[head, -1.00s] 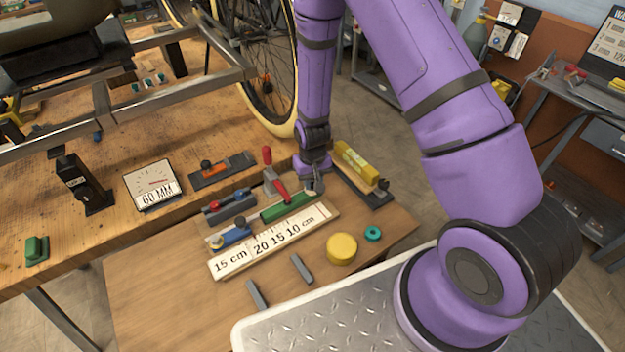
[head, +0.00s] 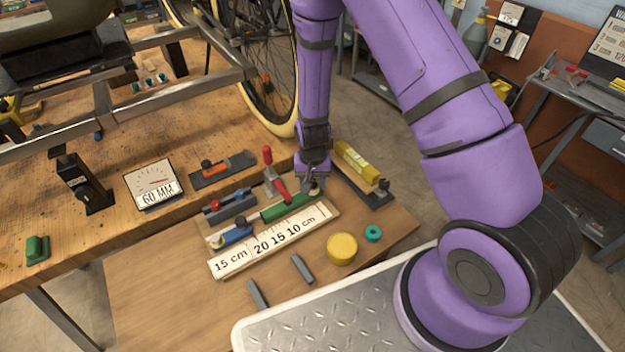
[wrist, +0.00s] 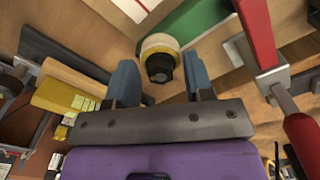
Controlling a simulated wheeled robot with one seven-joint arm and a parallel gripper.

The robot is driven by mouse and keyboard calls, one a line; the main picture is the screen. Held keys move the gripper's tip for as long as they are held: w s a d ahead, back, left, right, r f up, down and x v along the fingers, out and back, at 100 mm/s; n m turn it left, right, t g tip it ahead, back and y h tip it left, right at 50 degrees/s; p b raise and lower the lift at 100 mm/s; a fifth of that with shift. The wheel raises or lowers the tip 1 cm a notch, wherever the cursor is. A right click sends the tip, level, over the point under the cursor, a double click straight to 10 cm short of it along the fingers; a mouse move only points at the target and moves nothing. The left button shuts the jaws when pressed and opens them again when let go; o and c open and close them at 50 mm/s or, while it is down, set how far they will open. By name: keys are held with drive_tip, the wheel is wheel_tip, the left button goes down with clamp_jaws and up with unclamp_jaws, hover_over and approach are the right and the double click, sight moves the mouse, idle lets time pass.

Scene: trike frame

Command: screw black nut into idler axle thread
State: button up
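In the wrist view, a small black part that looks like the black nut (wrist: 160,67) sits at the near end of a round cream-and-yellow piece (wrist: 158,43). My gripper (wrist: 159,83) has its two blue-grey fingers apart, one on each side of the black part, with visible gaps to both. In the head view my gripper (head: 312,184) points down over the far right end of the small wooden table, beside the green-handled tool (head: 288,207). The nut is hidden or too small there. I cannot pick out the idler axle thread.
A red-handled clamp (head: 275,180) stands close left of my gripper, and a yellow block (head: 356,160) lies close right. A ruler board (head: 235,263), yellow disc (head: 342,248) and teal ring (head: 373,233) lie nearer. The trike frame (head: 120,115) stands on the bench at left.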

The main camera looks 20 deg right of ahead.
drive_tip(key=shift+o, duration=0.2)
wheel_tip(320, 180, up, 12)
idle(0.7)
idle(0.7)
drive_tip(key=s+d+r+n+t+y, duration=0.15)
drive_tip(key=s+r, duration=0.25)
drive_tip(key=r, duration=0.8)
drive_tip(key=s+d+r+n+t+h, duration=0.1)
drive_tip(key=s+d+r, duration=0.15)
drive_tip(key=r, duration=0.95)
drive_tip(key=s+d+r+t, duration=0.1)
drive_tip(key=s+r, duration=0.5)
drive_tip(key=s, duration=0.3)
drive_tip(key=s+d+r+n+t, duration=0.1)
drive_tip(key=s+r, duration=0.4)
drive_tip(key=s, duration=0.4)
drive_tip(key=shift+s+d+r+t, duration=0.2)
drive_tip(key=shift+d+r+t, duration=0.15)
drive_tip(key=shift+d+r, duration=0.05)
